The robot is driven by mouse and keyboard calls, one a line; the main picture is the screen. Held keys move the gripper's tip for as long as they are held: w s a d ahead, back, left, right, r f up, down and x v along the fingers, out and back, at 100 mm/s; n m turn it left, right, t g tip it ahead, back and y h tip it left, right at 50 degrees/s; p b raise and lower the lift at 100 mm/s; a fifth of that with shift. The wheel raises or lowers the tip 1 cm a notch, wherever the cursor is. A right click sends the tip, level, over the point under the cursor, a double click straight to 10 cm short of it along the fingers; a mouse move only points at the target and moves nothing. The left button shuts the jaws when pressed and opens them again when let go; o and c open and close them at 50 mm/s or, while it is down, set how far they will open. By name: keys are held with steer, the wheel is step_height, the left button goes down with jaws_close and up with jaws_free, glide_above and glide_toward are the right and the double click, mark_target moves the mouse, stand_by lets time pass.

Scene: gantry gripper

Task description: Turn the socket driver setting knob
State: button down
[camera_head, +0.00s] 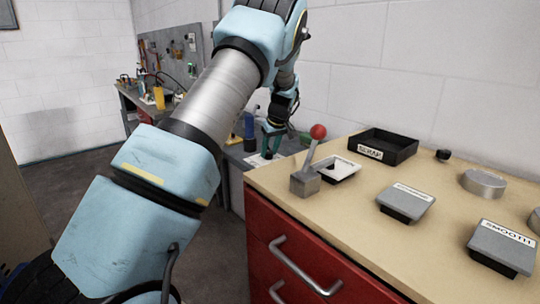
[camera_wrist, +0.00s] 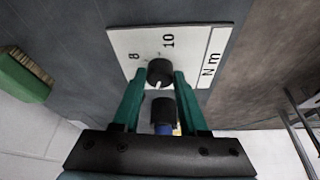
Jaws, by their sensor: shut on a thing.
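The setting knob (camera_wrist: 160,71) is a round black dial with a white pointer mark, on a white plate (camera_wrist: 125,43) marked 8, 10 and Nm. The pointer mark faces the bottom of the wrist view, slightly left. My gripper (camera_wrist: 160,76) has its two green fingers on either side of the knob, shut on it. In the head view my gripper (camera_head: 271,141) is low over the grey bench, and the knob is hidden there. A dark cylinder with a blue part (camera_wrist: 163,112) shows between the fingers, below the knob in the wrist view.
A green brush (camera_wrist: 24,75) lies left of the plate. In the head view, a red cabinet (camera_head: 305,252) with a wooden top stands to the right of my gripper. It bears a red-ball lever (camera_head: 318,132), a black tray (camera_head: 407,149) and grey buttons (camera_head: 407,199).

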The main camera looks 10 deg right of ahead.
steer(key=m, duration=0.1)
steer(key=m+h+b, duration=0.1)
steer(key=m, duration=0.2)
steer(key=shift+a+m+h+b, duration=0.25)
steer(key=shift+m+h+b, duration=0.05)
steer(key=shift+b, duration=0.05)
steer(key=shift+m+h, duration=0.7)
steer(key=shift+m, duration=0.8)
steer(key=shift+b, duration=0.3)
steer(key=shift+c, duration=2.2)
jaws_free()
steer(key=shift+r, duration=0.1)
steer(key=b+v, duration=0.2)
steer(key=v, duration=0.8)
steer(key=shift+r, duration=0.3)
steer(key=shift+s+a, duration=0.1)
steer(key=shift+a, duration=0.1)
